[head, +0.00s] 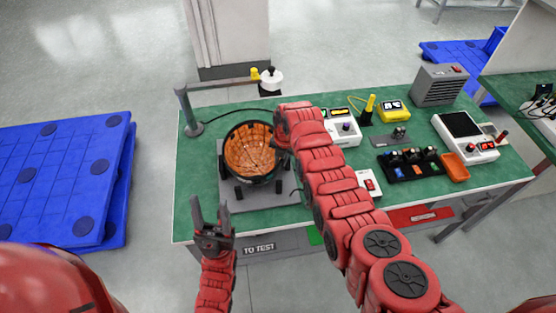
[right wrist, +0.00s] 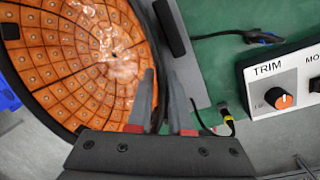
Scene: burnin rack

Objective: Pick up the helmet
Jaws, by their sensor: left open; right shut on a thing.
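The helmet (head: 250,150) is a round black shell with an orange tiled inside, open side up, on a grey plate (head: 293,190) on the green bench. It fills the left of the right wrist view (right wrist: 80,55). My right gripper (head: 281,148) is at the right side of its rim, partly hidden by my own arm. In the right wrist view its fingers (right wrist: 163,105) are closed on the black rim.
A post with a side bar (head: 187,110) stands behind the helmet at left. A white TRIM box (head: 343,130) is to the right, with a cable connector (right wrist: 229,122) between. Blue pallets (head: 65,185) lie on the floor at left. More devices fill the bench's right half.

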